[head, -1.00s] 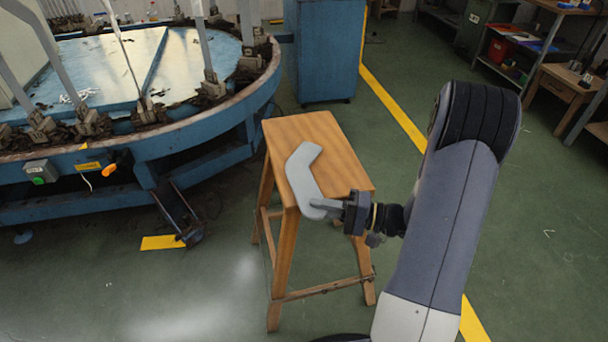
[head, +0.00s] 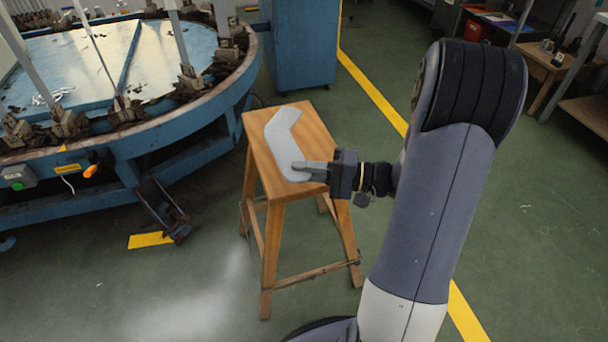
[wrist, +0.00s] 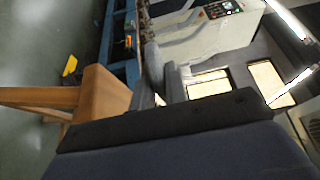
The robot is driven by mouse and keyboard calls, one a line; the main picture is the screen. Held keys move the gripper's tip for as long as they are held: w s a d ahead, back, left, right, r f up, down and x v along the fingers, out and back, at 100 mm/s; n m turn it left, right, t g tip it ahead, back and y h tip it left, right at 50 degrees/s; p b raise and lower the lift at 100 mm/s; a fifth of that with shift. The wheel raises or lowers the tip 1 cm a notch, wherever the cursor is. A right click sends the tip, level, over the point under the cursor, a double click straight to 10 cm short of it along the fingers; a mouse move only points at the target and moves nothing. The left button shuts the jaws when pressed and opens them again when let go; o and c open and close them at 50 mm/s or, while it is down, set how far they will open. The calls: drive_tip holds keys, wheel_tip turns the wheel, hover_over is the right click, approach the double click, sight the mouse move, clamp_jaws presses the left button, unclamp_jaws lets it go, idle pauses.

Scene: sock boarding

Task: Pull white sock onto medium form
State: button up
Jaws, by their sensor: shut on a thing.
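A pale grey, bent, sock-shaped piece (head: 284,145), which I take for the white sock, shows over the top of a wooden stool (head: 316,132) in the head view. My gripper (head: 312,169) is shut on its lower right end. I cannot tell whether the piece touches the stool top or hangs just above it. In the wrist view a grey shape (wrist: 154,66) stands up beyond the dark gripper housing, and the fingertips are hard to make out. Upright grey posts (head: 180,40) stand on the round machine at left; I cannot tell which is the medium form.
The large round blue machine (head: 160,142) fills the left, with clamps along its rim. A blue cabinet (head: 300,45) stands behind the stool. Shelves and a wooden table (head: 552,68) are at the far right. Green floor (head: 200,280) is open in front.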

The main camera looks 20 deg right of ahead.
drive_tip(key=shift+r, duration=0.4)
wheel_tip(320, 180, down, 10)
drive_tip(key=b, duration=0.2)
drive_tip(key=shift+r+b, duration=0.15)
drive_tip(key=shift+b, duration=0.2)
drive_tip(key=shift+f+b, duration=0.2)
drive_tip(key=shift+b, duration=0.1)
drive_tip(key=o, duration=0.7)
drive_tip(key=shift+o, duration=0.2)
drive_tip(key=shift+r+p, duration=0.15)
drive_tip(key=shift+p, duration=0.35)
drive_tip(key=v, duration=1)
drive_tip(key=shift+d, duration=0.45)
